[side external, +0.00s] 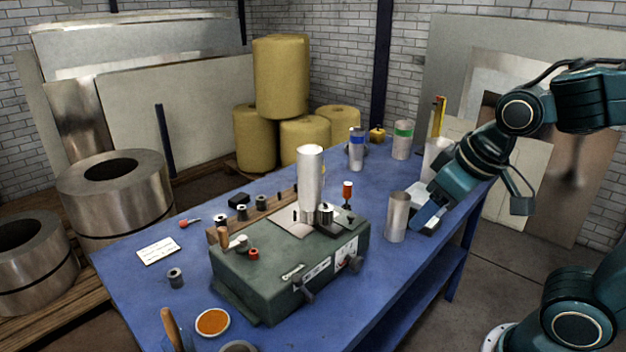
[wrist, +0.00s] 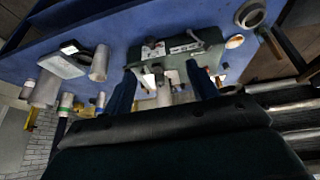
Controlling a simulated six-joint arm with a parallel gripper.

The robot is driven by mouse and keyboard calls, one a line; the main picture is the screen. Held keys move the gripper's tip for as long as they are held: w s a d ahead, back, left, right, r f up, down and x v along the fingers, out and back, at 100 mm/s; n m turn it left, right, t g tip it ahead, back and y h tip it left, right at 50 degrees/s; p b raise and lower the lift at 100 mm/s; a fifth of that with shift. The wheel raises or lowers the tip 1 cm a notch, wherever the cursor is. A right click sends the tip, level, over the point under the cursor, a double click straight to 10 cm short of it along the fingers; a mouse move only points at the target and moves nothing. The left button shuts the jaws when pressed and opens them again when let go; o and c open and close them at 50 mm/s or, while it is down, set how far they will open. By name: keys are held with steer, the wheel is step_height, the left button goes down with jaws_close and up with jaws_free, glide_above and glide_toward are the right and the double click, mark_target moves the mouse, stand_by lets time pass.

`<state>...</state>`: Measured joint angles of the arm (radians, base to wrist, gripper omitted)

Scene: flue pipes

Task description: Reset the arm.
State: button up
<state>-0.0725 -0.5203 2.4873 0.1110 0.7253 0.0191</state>
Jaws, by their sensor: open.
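My gripper (side external: 432,212) is at the right side of the blue table, beside a plain metal pipe (side external: 396,217) standing upright. In the wrist view its two dark fingers are spread apart with nothing held between them (wrist: 160,88). Another plain metal pipe (side external: 310,178) stands upright on the green machine (side external: 265,283); it also shows beyond the fingers in the wrist view (wrist: 163,95). A blue-banded pipe (side external: 356,150) and a green-banded pipe (side external: 402,142) stand at the back of the table.
A pale flat device (side external: 421,193), partly hidden by my gripper, lies on the table. A red-topped item (side external: 347,191), spools (side external: 176,278), a card (side external: 158,250) and an orange-filled dish (side external: 212,322) are around the machine. Free tabletop shows at the left and back.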

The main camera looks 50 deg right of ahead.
steer(key=shift+y, duration=0.3)
steer(key=s, duration=0.1)
steer(key=s+r, duration=0.1)
steer(key=s, duration=0.1)
steer(key=s+r, duration=0.1)
steer(key=s, duration=0.1)
steer(key=shift+s+a+r, duration=0.1)
steer(key=shift+a+r, duration=0.15)
steer(key=shift+a, duration=0.1)
